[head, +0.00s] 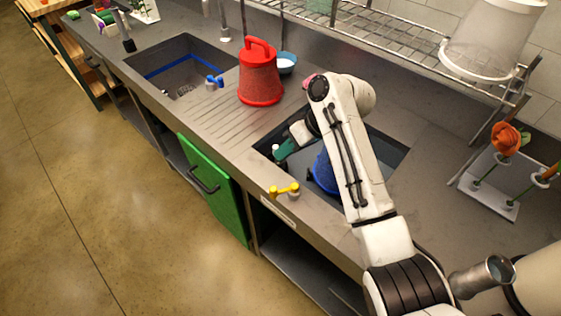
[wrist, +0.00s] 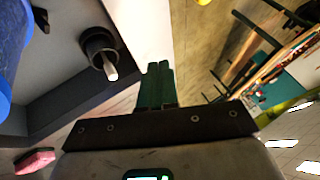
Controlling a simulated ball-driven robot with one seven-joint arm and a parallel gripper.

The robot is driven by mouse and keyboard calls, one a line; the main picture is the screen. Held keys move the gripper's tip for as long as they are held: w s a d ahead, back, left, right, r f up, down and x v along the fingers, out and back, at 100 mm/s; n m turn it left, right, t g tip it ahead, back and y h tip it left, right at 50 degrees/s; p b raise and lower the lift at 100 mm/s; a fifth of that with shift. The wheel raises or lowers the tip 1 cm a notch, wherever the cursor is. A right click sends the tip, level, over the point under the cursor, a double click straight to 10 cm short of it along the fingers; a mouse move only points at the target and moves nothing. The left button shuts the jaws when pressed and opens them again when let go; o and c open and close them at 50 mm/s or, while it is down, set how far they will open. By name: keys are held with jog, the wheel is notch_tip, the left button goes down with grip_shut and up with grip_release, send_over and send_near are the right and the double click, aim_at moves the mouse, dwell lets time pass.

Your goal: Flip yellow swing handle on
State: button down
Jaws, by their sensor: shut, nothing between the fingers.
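The yellow swing handle (head: 285,189) sits on the counter's front edge, beside the near corner of the right-hand sink. A small yellow patch (wrist: 203,2) at the top edge of the wrist view is probably part of it; the rest is cut off. My gripper (head: 279,154) is over the left front part of that sink, farther back than the handle and apart from it. In the wrist view its green fingers (wrist: 157,82) are together, with nothing between them. Whether the handle is on or off, I cannot tell.
A blue bucket (head: 324,170) stands in the right-hand sink (head: 392,150), partly hidden by my arm. A dark fitting with a pale tip (wrist: 100,50) is near the fingers. A red can (head: 260,78) stands on the drainboard. The counter left of the yellow handle is clear.

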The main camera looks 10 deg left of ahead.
jog(key=w+d+r+b, duration=0.1)
jog(key=w+d+r, duration=0.1)
jog(key=r, duration=0.3)
jog(key=shift+w, duration=0.6)
jog(key=shift+s+f, duration=0.1)
jog(key=shift+f, duration=0.05)
